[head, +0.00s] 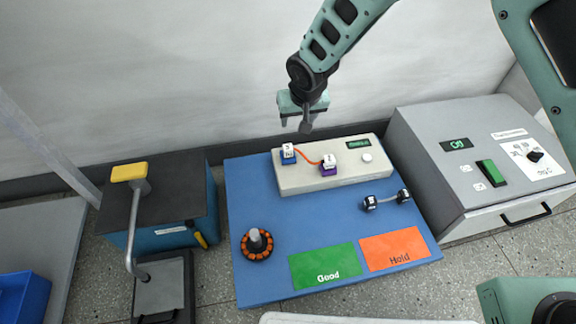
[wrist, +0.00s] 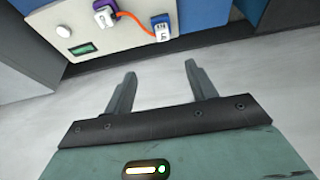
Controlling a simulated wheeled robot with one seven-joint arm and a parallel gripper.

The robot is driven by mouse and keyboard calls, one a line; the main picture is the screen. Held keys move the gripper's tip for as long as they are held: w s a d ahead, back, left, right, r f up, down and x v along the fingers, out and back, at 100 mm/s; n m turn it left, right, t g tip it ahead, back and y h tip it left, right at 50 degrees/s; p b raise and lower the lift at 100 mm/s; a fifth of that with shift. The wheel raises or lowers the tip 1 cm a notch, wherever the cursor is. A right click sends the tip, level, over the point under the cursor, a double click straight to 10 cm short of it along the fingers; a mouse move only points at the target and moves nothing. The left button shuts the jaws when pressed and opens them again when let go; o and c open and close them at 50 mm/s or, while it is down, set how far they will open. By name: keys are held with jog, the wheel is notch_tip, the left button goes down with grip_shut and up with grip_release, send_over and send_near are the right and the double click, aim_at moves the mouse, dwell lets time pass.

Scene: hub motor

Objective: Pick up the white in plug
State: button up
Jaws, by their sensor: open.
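A blue plug with a white top (head: 288,154) sits at the left end of the pale test box (head: 310,183). A purple plug with a white top (head: 328,166) sits right of it, joined to it by an orange cable. Their labels are too small to read, so I cannot tell which is the white in plug. In the wrist view the blue plug (wrist: 162,28) and purple plug (wrist: 104,14) are at the top. My gripper (head: 303,122) is open and empty, above and behind the box; its two fingers (wrist: 160,74) point towards the plugs, apart from them.
A grey cable with two dark ends (head: 388,201) lies right on the blue board (head: 250,185). A hub motor (head: 257,245), green Good mat (head: 326,265) and orange Hold mat (head: 395,248) are in front. A grey switch cabinet (head: 425,170) stands right, a lever press (head: 160,205) left.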

jog(key=b, duration=0.2)
send_near(288, 147)
jog(key=b+x, duration=0.4)
jog(key=b, duration=0.1)
jog(key=shift+s+d+f, duration=0.1)
jog(key=shift+d+f, duration=0.2)
jog(key=shift+d, duration=0.05)
jog(key=shift+w+a+f+b, duration=0.15)
jog(key=shift+w+f+b, duration=0.2)
jog(key=shift+f, duration=0.1)
jog(key=b+x, duration=0.3)
jog(key=x, duration=0.1)
jog(key=shift+s+a+f+b, duration=0.1)
jog(key=shift+a+f+b, duration=0.15)
jog(key=shift+b, duration=0.15)
jog(key=shift+w+a+f, duration=0.1)
jog(key=shift+w+f, duration=0.15)
jog(key=shift+f, duration=0.1)
jog(key=shift+r, duration=0.1)
grip_shut()
